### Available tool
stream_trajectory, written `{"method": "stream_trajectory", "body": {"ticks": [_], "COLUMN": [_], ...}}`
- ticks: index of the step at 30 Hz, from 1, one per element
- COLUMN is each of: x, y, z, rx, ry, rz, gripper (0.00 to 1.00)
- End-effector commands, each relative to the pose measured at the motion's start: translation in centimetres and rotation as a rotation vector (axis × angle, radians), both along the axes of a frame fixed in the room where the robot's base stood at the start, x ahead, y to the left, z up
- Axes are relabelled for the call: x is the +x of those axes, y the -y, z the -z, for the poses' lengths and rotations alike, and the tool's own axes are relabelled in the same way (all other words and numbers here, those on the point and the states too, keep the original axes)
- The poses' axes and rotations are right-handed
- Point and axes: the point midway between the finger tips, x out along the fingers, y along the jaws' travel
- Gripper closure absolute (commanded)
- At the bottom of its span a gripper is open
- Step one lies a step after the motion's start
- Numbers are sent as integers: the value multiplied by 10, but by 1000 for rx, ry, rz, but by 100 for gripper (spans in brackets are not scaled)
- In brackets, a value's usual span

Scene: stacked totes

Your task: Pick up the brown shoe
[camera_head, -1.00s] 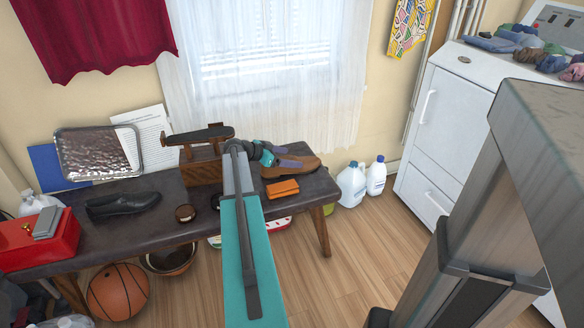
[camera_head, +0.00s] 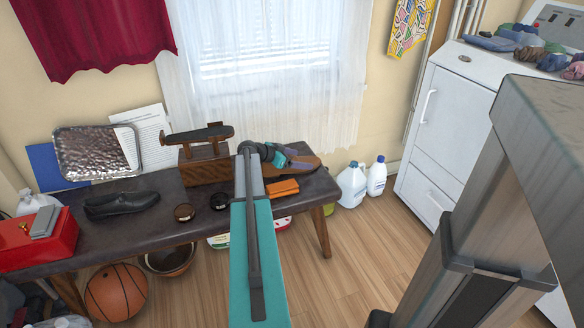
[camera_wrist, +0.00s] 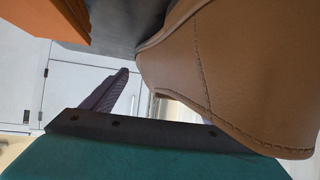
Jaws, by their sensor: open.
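The brown shoe (camera_head: 311,165) lies at the right end of the dark bench (camera_head: 150,222), partly covered by my gripper (camera_head: 295,162). In the wrist view the brown shoe (camera_wrist: 235,75) fills the upper right, very close to the camera. My gripper is open. One dark finger shows left of the shoe in that view; the other is mostly hidden behind the shoe. I cannot tell whether the fingers touch it.
An orange wallet-like item (camera_head: 283,187) lies in front of the shoe. A wooden box (camera_head: 203,168) stands to its left. A black shoe (camera_head: 122,203) and two small round tins are farther left. White jugs (camera_head: 352,184) stand on the floor beyond the bench's right end.

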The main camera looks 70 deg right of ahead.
Motion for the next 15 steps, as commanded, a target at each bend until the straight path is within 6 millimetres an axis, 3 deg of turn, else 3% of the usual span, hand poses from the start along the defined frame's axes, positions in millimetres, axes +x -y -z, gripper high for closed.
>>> {"method": "stream_trajectory", "body": {"ticks": [15], "x": [-5], "y": [6], "z": [4], "rx": [0], "ry": [0], "rz": [-1], "gripper": [21]}}
